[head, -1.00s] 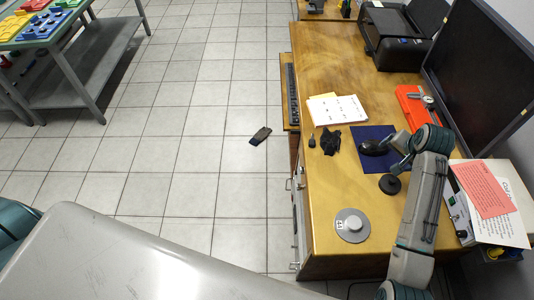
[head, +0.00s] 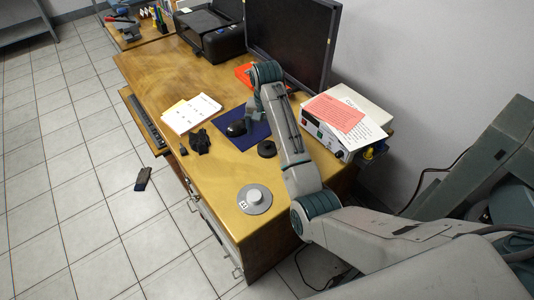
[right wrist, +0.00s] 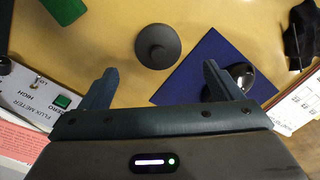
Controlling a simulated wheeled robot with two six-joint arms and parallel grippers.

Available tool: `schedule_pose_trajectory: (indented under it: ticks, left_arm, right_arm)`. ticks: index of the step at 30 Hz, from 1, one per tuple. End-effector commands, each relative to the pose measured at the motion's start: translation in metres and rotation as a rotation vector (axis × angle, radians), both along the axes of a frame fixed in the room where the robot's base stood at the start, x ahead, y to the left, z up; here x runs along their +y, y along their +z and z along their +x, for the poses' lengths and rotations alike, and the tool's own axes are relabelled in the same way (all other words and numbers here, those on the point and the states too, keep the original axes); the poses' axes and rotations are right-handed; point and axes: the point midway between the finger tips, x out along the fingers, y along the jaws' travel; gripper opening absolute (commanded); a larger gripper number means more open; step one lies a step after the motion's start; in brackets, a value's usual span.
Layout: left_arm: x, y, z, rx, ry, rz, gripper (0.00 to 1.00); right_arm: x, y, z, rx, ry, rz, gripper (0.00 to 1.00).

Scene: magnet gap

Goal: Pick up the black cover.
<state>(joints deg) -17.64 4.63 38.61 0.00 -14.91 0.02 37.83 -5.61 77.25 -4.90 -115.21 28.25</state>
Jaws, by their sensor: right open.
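The black cover (head: 267,149) is a round dark disc with a raised knob. It lies flat on the wooden desk, just right of the blue mat's edge. In the right wrist view the cover (right wrist: 157,46) is at the top centre, beyond the fingertips and apart from them. My right gripper (right wrist: 160,78) is open and empty, with the blue mat and bare desk behind its fingers. In the head view my right gripper (head: 252,112) is partly hidden by its own arm, over the mat near the mouse. My left gripper is not in view.
A black mouse (head: 236,129) sits on the blue mat (head: 256,131). A crumpled black item (head: 200,142) and papers (head: 191,113) lie to the left. A grey disc with a pale knob (head: 254,200) is nearer. A flux meter (head: 335,135) stands right. A monitor (head: 292,40) is behind.

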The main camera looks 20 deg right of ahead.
Motion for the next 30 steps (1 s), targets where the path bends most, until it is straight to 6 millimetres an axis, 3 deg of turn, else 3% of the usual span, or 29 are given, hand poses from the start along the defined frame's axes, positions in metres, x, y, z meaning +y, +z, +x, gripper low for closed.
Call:
schedule_pose_trajectory:
  ticks: [6,13,22,30]
  left_arm:
    - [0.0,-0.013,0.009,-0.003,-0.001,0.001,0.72]
    - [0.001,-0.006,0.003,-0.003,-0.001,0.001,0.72]
    - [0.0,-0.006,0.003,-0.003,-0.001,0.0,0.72]
    - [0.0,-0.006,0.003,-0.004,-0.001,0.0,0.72]
  right_arm:
    - [-0.001,-0.024,-0.002,0.0,0.0,0.0,0.86]
    - [-0.001,-0.05,-0.004,0.001,0.0,0.0,0.86]
    - [-0.001,-0.056,-0.004,-0.001,0.0,0.0,0.86]
    - [-0.001,-0.056,-0.004,-0.001,0.0,0.0,0.38]
